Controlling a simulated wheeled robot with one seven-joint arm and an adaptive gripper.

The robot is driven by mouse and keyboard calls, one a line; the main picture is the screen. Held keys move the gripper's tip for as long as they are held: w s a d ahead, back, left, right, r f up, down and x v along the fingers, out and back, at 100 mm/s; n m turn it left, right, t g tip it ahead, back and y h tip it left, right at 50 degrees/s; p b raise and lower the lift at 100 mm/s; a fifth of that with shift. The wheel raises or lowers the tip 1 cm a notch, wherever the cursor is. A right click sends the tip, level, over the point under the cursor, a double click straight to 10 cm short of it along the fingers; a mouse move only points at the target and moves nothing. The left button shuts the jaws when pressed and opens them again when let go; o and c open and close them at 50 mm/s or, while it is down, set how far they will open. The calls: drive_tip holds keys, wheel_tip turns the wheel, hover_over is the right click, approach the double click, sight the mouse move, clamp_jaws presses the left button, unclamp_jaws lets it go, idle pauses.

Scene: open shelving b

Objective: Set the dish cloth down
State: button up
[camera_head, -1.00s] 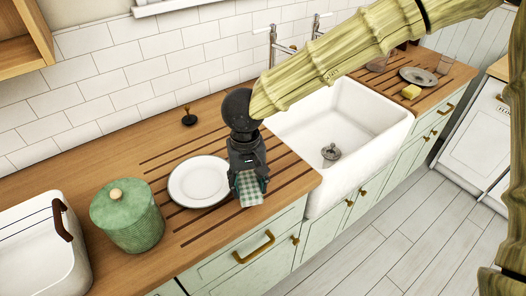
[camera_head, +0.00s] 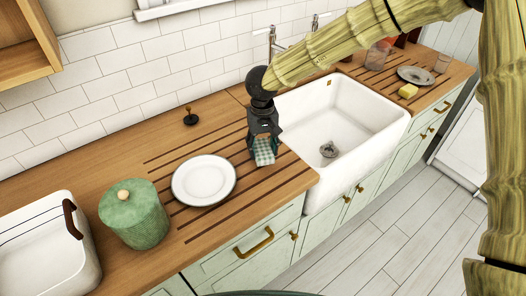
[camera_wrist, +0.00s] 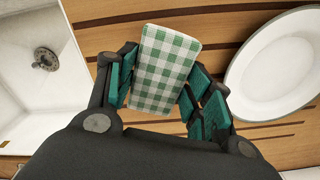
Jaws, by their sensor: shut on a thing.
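The dish cloth (camera_head: 264,152) is a small folded green-and-white checked cloth. My gripper (camera_head: 262,147) is shut on it over the grooved wooden drainboard, between the white plate and the sink. In the wrist view the cloth (camera_wrist: 165,68) sits between the dark green finger pads of my gripper (camera_wrist: 160,88), with the counter below it. Whether the cloth touches the wood, I cannot tell.
The white plate (camera_head: 204,180) lies just left of the cloth. The white sink (camera_head: 372,118) is to the right. A green lidded canister (camera_head: 135,218) and a white bin (camera_head: 40,240) stand farther left. Grooved wood in front of the plate is bare.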

sight(263, 147)
drive_tip(key=shift+w+f, duration=0.15)
drive_tip(key=shift+w, duration=0.05)
drive_tip(key=shift+f+p, duration=0.65)
drive_tip(key=shift+f, duration=0.9)
drive_tip(key=o, duration=0.9)
drive_tip(key=shift+f, duration=0.15)
wheel_tip(263, 147, up, 12)
drive_tip(key=shift+r+b, duration=0.15)
drive_tip(key=shift+b, duration=0.9)
